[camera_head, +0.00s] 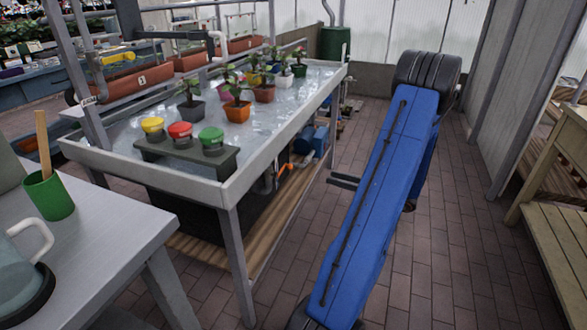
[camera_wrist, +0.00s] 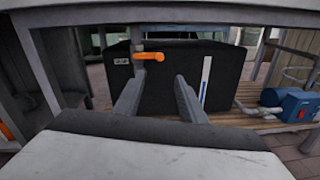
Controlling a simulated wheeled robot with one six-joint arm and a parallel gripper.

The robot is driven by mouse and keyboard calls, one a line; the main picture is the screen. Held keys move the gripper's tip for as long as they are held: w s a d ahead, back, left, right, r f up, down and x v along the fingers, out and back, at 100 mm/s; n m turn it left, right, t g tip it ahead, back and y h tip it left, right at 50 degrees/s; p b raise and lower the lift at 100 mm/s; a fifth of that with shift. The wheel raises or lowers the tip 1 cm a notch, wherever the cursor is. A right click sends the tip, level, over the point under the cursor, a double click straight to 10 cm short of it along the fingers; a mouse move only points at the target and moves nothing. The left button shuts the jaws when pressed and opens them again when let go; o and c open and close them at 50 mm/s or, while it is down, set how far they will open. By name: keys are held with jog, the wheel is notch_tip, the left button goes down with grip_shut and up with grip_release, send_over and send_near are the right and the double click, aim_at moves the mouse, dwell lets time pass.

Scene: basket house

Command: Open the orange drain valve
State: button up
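The orange drain valve handle (camera_wrist: 150,57) shows in the wrist view, on a grey vertical pipe in front of a black tank (camera_wrist: 185,88). The handle lies level, pointing right, across the pipe. A small orange part (camera_head: 283,170) under the bench in the head view appears to be the same valve. My gripper (camera_wrist: 160,82) is open and empty, with its two fingers apart. The handle shows beyond and slightly above the fingertips, not between them. In the head view my gripper (camera_head: 331,181) sticks out left from my blue arm, right of the bench and apart from the valve.
The metal plant bench (camera_head: 237,198) overhangs the tank, its legs at the sides. A blue pump (camera_wrist: 287,103) with pipes stands right of the tank on a wooden shelf (camera_wrist: 238,124). A white table (camera_head: 95,245) stands at front left. Brick floor (camera_head: 450,240) is clear at right.

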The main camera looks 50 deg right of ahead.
jog(key=x, duration=1.7)
jog(key=shift+w, duration=0.15)
grip_shut()
